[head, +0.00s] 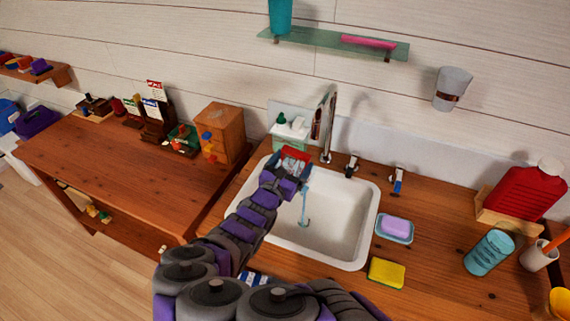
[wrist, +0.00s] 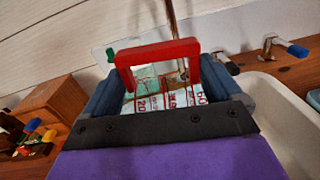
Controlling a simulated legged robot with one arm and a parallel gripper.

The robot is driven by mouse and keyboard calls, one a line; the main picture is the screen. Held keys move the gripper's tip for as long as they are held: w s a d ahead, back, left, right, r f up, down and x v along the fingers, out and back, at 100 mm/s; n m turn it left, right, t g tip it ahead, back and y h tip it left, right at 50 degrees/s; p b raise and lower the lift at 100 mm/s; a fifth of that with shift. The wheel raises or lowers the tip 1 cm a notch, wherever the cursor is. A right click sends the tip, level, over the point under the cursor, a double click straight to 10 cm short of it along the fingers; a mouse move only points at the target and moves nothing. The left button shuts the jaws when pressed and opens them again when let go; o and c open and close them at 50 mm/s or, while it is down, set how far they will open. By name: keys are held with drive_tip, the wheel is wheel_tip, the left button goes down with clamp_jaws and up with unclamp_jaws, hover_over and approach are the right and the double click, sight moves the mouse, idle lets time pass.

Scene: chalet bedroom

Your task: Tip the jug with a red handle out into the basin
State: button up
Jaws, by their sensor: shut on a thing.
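The jug with a red handle (wrist: 158,50) is between the fingers of my gripper (wrist: 160,78). Its clear wall with red measuring marks (wrist: 170,102) shows behind the handle in the wrist view. In the head view the jug (head: 294,157) is at the far left part of the white basin (head: 340,220), and my gripper (head: 283,176) is shut on it. A thin light-blue stream (head: 304,204) runs down from beside my gripper into the basin, near the drain. My gripper and arm hide much of the jug, so its exact tilt is hard to tell.
A tall tap (head: 328,125) stands just behind the jug. Two small taps (head: 398,180) (head: 351,165), a soap dish (head: 394,228) and a yellow sponge (head: 386,273) sit around the basin. A wooden box (head: 221,130) stands left. A glass shelf (head: 335,42) hangs above.

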sight(306, 163)
drive_tip(key=shift+s+d+r+m, duration=0.2)
drive_tip(key=shift+s+d+m, duration=0.25)
drive_tip(key=shift+d+m, duration=0.35)
drive_tip(key=shift+s+d+r+m, duration=0.2)
drive_tip(key=shift+s+d+m, duration=0.2)
drive_tip(key=shift+d+m, duration=0.4)
drive_tip(key=shift+p, duration=0.35)
drive_tip(key=shift+w+a+r+p, duration=0.15)
drive_tip(key=shift+a+p, duration=0.1)
drive_tip(key=shift+p, duration=0.25)
drive_tip(key=shift+w+a+f+n+p, duration=0.15)
drive_tip(key=shift+a+n+p, duration=0.25)
drive_tip(key=shift+p, duration=0.55)
drive_tip(key=shift+w+a+f+n+p, duration=0.15)
drive_tip(key=shift+a+n+p, duration=0.2)
drive_tip(key=shift+p, duration=0.55)
drive_tip(key=shift+d, duration=0.1)
